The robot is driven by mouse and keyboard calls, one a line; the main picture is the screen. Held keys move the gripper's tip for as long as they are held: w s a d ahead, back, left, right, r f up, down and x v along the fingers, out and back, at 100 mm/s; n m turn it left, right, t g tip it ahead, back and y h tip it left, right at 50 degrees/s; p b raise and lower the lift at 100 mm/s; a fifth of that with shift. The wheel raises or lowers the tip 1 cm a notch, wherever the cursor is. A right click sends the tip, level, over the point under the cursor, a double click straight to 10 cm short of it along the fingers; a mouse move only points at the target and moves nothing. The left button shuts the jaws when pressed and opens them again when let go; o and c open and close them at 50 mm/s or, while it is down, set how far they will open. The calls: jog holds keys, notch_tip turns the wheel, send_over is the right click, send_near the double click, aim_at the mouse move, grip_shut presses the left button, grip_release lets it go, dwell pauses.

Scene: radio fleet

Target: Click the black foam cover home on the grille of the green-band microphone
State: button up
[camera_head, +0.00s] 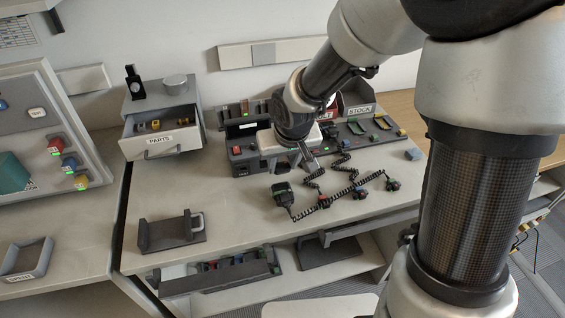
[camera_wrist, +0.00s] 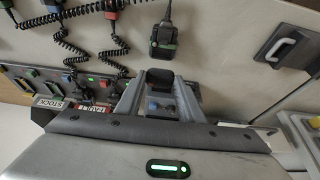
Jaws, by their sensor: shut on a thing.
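The green-band microphone (camera_head: 283,193) is dark and lies on the grey bench in front of my gripper, with a coiled black cord. My gripper (camera_wrist: 159,86) is shut on a small black block, which looks like the foam cover (camera_wrist: 159,77). In the head view my gripper (camera_head: 290,165) hangs over the back of the bench, and the cover cannot be made out there. The microphone's grille is too small to tell clearly.
Other small handsets with red (camera_head: 323,201), blue (camera_head: 360,192) and green (camera_head: 392,184) parts lie to the right with coiled cords. An open PARTS drawer (camera_head: 162,144) is at left. A dark cradle (camera_head: 171,234) sits front left. A STOCK bin (camera_head: 358,104) stands behind. The bench between cradle and microphone is clear.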

jog(key=b, duration=0.5)
send_over(281, 187)
jog(key=s, duration=0.1)
jog(key=shift+s+d+f, duration=0.1)
jog(key=shift+d+f, duration=0.05)
jog(key=shift+f, duration=2.45)
jog(key=shift+f+b, duration=0.65)
jog(key=shift+f, duration=0.2)
jog(key=o, duration=1.1)
jog(key=shift+r, duration=0.15)
jog(key=p+v, duration=0.5)
jog(key=v, duration=1.2)
jog(key=shift+s+r+p, duration=0.1)
jog(key=shift+p, duration=0.3)
